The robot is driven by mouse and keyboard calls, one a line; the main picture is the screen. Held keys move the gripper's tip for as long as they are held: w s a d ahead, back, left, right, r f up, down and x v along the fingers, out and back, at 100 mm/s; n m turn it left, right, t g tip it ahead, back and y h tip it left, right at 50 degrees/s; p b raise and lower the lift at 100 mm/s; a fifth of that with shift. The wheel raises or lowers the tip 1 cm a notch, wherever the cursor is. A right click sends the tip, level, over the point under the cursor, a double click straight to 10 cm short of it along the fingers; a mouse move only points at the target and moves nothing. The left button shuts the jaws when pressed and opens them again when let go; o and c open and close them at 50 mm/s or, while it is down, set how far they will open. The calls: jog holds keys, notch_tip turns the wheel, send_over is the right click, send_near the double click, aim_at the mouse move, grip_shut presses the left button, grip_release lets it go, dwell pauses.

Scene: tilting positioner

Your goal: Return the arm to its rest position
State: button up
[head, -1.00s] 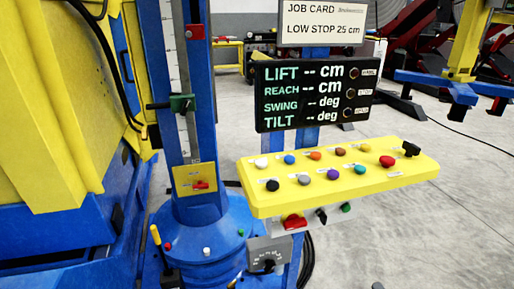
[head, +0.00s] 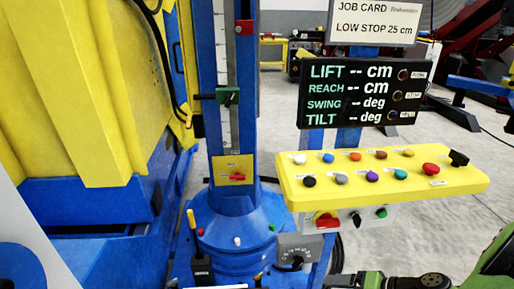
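A white part with a blue disc (head: 14,268), which looks like a link of my arm, fills the lower left corner. A green and black part (head: 492,262) enters at the lower right corner, with dark pieces along the bottom edge beside it. I cannot tell which part of the arm these are. No gripper fingertips can be made out, so I cannot say where my gripper is or whether it holds anything.
A yellow button panel (head: 380,187) stands ahead, under a black display (head: 360,93) and a job card (head: 373,24) reading LOW STOP 25 cm. A blue column (head: 232,130) rises left of it, next to a yellow and blue machine (head: 100,90).

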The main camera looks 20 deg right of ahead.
jog(key=a+r+n+g+h, duration=0.4)
jog(key=a+r+n+g, duration=0.15)
jog(key=a+r, duration=0.5)
jog(key=s+a+r+n+t+h, duration=0.2)
jog(key=s+a+r+n+t, duration=0.1)
jog(key=s+a+r, duration=0.45)
notch_tip(320, 180, up, 12)
jog(key=p, duration=1.2)
jog(key=shift+d+h, duration=0.3)
jog(key=shift+d, duration=0.05)
jog(key=shift+f, duration=0.1)
jog(key=shift+o, duration=0.2)
jog(key=shift+w, duration=0.1)
